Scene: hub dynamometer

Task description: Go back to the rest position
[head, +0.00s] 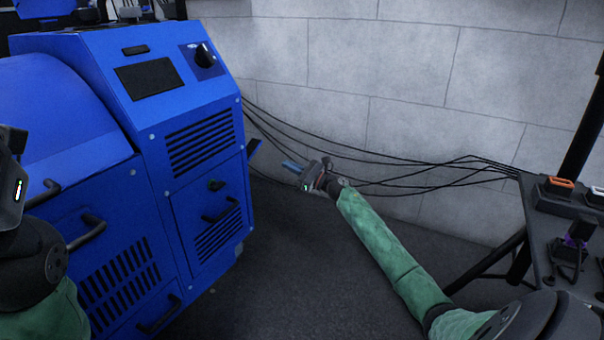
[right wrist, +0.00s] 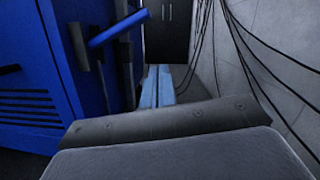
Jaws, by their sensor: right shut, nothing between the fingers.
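The blue dynamometer cabinet (head: 200,150) fills the left of the head view, with a dark knob (head: 203,55) and a small dark screen on its sloped top. My right gripper (head: 291,166) is stretched forward to the right of the cabinet's side, near the wall. Its blue fingers (right wrist: 158,86) are together and empty in the right wrist view. A blue-ended lever (right wrist: 118,28) on the cabinet stands to the left of the fingers, apart from them. My left arm (head: 40,255) shows at the left edge; its fingers are out of the picture.
Black cables (head: 400,160) hang along the grey block wall (head: 400,60), close to my right gripper. A dark table (head: 545,215) with small devices stands at the right. The floor (head: 310,270) between cabinet and table is clear. A dark cabinet (right wrist: 168,30) stands far ahead.

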